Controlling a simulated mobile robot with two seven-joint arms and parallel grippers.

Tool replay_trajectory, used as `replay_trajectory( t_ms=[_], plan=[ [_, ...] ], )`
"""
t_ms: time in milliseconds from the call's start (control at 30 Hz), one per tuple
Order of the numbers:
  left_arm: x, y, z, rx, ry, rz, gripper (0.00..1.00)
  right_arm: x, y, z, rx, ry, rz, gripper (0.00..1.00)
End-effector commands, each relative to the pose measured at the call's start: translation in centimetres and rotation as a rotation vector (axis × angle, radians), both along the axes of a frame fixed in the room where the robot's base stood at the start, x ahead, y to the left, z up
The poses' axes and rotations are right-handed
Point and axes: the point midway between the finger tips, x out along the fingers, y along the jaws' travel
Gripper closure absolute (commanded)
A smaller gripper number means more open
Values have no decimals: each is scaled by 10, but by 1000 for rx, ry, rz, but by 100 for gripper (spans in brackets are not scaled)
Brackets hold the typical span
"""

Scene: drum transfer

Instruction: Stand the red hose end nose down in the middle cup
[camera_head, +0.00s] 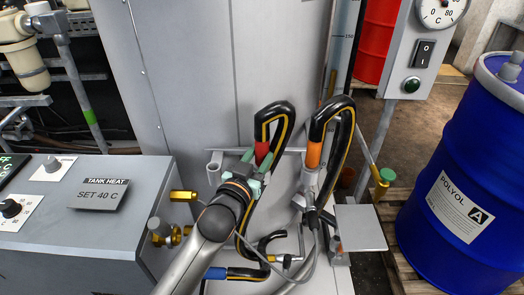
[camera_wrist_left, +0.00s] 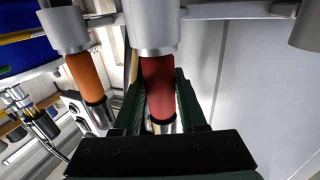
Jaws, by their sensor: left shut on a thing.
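My left gripper (camera_head: 262,166) is shut on the red hose end (camera_head: 262,150), its fingers on both sides of the red sleeve. In the left wrist view the red sleeve (camera_wrist_left: 160,88) lies between the fingers and meets the mouth of the middle cup (camera_wrist_left: 150,25), in line with it; how deep it sits cannot be told. In the head view my gripper hides the middle cup. The hose loops up from the red end. My right gripper is not in view.
An orange hose end (camera_head: 314,155) stands in the right cup (camera_wrist_left: 62,30), close beside. The left cup (camera_head: 214,167) looks empty. A blue drum (camera_head: 470,150) stands right, a grey tank heat box (camera_head: 90,215) left. A small grey shelf (camera_head: 360,227) juts out.

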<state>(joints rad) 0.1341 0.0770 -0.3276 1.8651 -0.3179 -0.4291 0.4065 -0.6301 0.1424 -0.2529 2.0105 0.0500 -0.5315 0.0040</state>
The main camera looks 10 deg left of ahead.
Motion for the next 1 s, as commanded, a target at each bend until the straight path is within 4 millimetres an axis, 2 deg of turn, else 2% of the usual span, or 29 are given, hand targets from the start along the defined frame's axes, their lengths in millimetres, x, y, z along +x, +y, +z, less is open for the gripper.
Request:
replay_trajectory(
  t_ms=[267,300,567,600,1000],
  plan=[
    [0,0,-1,0,3,0,100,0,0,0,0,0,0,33],
    [0,0,-1,0,3,0,56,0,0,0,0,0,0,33],
    [0,0,-2,1,4,0,26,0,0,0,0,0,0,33],
    [0,0,-2,1,4,0,24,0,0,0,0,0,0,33],
    [0,1,-2,1,6,0,24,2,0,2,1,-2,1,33]
  ],
)
